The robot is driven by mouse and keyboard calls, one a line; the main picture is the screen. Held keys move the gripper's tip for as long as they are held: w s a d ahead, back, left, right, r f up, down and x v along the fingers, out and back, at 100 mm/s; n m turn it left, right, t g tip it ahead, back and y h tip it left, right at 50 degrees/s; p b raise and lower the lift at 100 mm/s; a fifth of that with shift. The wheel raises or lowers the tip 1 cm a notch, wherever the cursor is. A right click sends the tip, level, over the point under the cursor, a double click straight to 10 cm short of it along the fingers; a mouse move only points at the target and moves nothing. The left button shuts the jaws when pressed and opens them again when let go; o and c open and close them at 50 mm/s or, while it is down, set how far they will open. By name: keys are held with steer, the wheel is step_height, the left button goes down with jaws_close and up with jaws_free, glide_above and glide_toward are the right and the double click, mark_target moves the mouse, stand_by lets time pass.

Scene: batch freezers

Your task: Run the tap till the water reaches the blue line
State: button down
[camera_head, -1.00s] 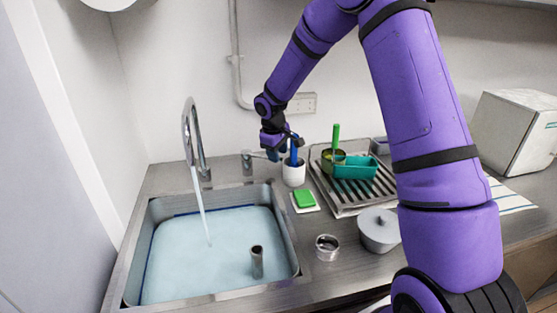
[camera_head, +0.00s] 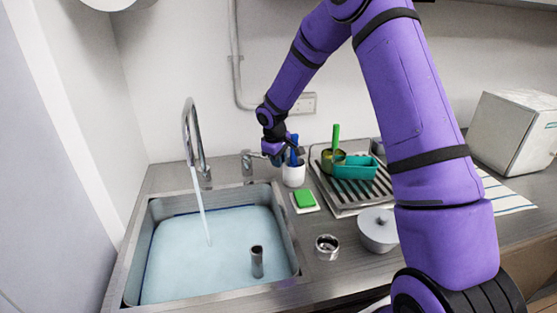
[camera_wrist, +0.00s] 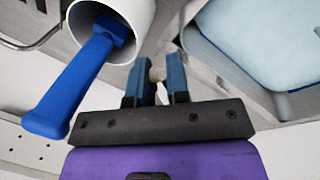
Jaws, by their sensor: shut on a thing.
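The sink (camera_head: 289,239) holds pale blue water (camera_head: 195,262). A thin stream (camera_head: 201,205) runs into it from the tall curved spout (camera_head: 187,130). The blue line (camera_head: 147,262) shows on the sink's left and back walls. The water surface lies close to it; I cannot tell whether they meet exactly. The tap's valve (camera_head: 246,160) stands right of the spout, with its lever reaching toward my gripper (camera_head: 274,159). In the wrist view my gripper (camera_wrist: 156,78) is shut on a small pale piece, the lever's end (camera_wrist: 155,74), mostly hidden between the fingers.
A white cup (camera_head: 293,174) with a blue-handled brush (camera_wrist: 75,85) stands very close to my gripper. A standpipe (camera_head: 257,264) rises from the water. A green sponge (camera_head: 304,198), metal ring (camera_head: 327,246), lidded pot (camera_head: 378,232) and dish rack (camera_head: 345,207) occupy the counter.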

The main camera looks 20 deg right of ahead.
steer(key=shift+a, duration=0.1)
steer(key=s+a+m+g, duration=0.1)
steer(key=a+m, duration=0.7)
steer(key=a, duration=0.2)
steer(key=shift+s+g, duration=0.3)
steer(key=shift+a, duration=0.1)
steer(key=c, duration=1.1)
jaws_free()
steer(key=shift+r, duration=0.1)
step_height(320, 180, up, 10)
steer(key=a, duration=0.2)
steer(key=shift+w+r, duration=0.2)
steer(key=shift+r, duration=0.05)
